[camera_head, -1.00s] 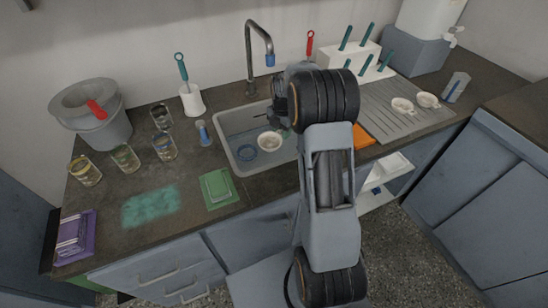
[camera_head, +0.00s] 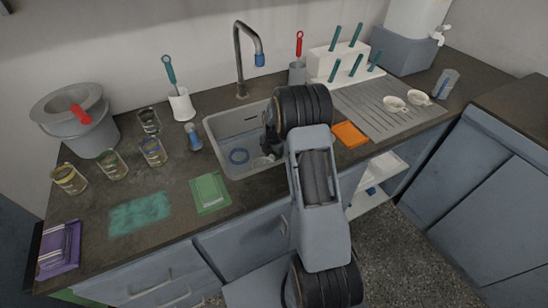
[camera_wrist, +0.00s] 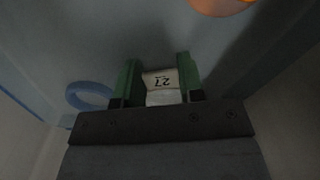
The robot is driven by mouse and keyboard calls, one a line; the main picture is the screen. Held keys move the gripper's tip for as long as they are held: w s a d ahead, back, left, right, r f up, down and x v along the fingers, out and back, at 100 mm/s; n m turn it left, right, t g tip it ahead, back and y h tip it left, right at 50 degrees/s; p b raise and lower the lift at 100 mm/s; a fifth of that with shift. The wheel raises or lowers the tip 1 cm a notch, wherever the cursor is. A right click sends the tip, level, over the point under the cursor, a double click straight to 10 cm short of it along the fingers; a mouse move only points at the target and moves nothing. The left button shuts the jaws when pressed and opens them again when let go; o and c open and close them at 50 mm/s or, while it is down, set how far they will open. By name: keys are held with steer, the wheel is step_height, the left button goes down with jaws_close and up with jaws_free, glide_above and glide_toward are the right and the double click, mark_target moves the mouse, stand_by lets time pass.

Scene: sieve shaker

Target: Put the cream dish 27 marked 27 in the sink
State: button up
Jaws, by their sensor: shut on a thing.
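The cream dish 27 (camera_head: 262,162) is in the grey sink basin (camera_head: 222,150), low down near the front right and partly hidden by my arm. In the wrist view the dish (camera_wrist: 160,78) shows its "27" label, upside down, between the green fingers of my gripper (camera_wrist: 158,84). My gripper is shut on it and reaches down inside the sink; in the head view the gripper (camera_head: 270,142) is mostly hidden behind my wrist. I cannot tell whether the dish touches the sink floor.
A blue ring (camera_head: 239,156) lies in the sink left of the dish. The faucet (camera_head: 240,62) stands behind the basin. An orange cloth (camera_head: 349,134) lies right of the sink, beside the drainboard (camera_head: 372,118) with two cups.

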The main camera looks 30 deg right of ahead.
steer(key=shift+f, duration=0.4)
steer(key=shift+f, duration=0.1)
steer(key=o, duration=0.9)
steer(key=shift+o, duration=0.2)
step_height(320, 180, up, 12)
steer(key=p, duration=0.1)
steer(key=s+a+r+m+t, duration=0.1)
steer(key=s+a+r+m, duration=0.7)
steer(key=s+r+m, duration=0.15)
steer(key=s+a+m+t, duration=0.1)
steer(key=s+a+m, duration=0.1)
steer(key=s+m, duration=0.4)
steer(key=s+a+r+m+t, duration=0.1)
steer(key=s+a+m, duration=0.2)
steer(key=s+m, duration=0.4)
